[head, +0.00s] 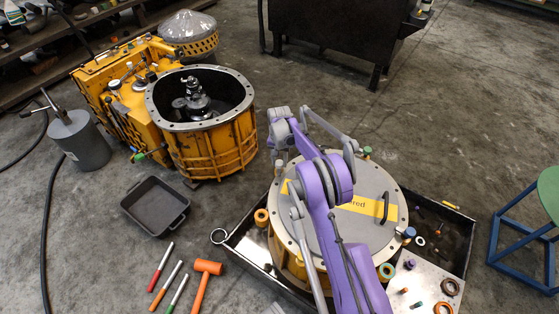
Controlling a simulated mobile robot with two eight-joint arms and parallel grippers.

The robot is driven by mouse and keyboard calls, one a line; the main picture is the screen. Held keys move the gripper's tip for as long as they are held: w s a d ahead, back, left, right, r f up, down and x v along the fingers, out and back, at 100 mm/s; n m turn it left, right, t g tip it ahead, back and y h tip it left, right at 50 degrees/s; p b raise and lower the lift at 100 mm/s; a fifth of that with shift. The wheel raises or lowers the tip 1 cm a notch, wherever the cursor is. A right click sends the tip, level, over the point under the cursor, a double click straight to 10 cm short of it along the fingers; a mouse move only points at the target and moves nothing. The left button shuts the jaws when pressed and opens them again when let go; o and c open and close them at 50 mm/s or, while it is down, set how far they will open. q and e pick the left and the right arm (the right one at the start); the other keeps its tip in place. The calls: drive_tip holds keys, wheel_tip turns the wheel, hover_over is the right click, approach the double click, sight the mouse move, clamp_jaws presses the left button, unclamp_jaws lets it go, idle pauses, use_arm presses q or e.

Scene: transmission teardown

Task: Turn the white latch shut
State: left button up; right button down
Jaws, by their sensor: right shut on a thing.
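A round grey cover (350,230) with a yellow stripe and a dark handle lies on a yellow drum-shaped housing (285,258). My right gripper (280,172) is at the cover's upper-left rim, reached by my purple arm, which crosses the cover. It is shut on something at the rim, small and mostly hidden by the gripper. I cannot make out the white latch clearly; the gripper and arm cover that part of the rim. A green latch-like piece (367,152) and a blue one (409,232) show elsewhere on the rim. My left gripper is not in view.
The housing stands in a dark tray (458,235) with rings and small parts on a metal plate (428,283). An open yellow housing (215,140) stands at upper left. A black pan (155,205), an orange mallet (207,268) and markers lie on the floor. A green stool (549,190) is right.

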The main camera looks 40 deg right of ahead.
sight(279, 163)
drive_tip(key=n, duration=0.6)
drive_tip(key=shift+p, duration=0.3)
drive_tip(key=n, duration=0.6)
idle(0.4)
drive_tip(key=shift+c, duration=2.2)
unclamp_jaws()
drive_tip(key=shift+r+p, duration=0.1)
drive_tip(key=shift+p, duration=0.2)
wheel_tip(279, 163, up, 11)
drive_tip(key=p, duration=0.2)
drive_tip(key=shift+f, duration=0.2)
